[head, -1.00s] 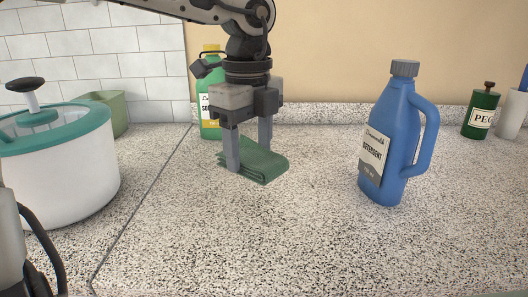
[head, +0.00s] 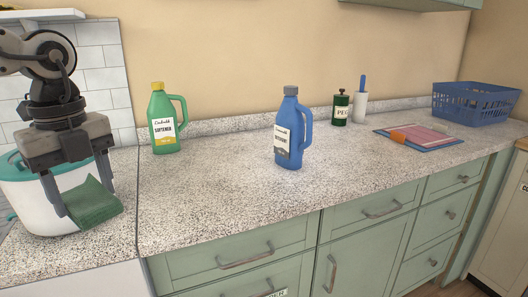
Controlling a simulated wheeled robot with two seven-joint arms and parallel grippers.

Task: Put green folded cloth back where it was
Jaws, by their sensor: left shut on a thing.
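The green folded cloth (head: 94,203) is at the left of the head view, between the fingers of my left gripper (head: 84,200). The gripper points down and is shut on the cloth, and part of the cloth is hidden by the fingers. The cloth appears in front of the white salad-spinner-like tub (head: 45,220) with a teal lid. I cannot tell how high it is above the counter. My right gripper is not in view.
A green softener bottle (head: 164,125) and a blue detergent bottle (head: 288,135) stand on the speckled counter (head: 210,205). The counter's front middle is clear.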

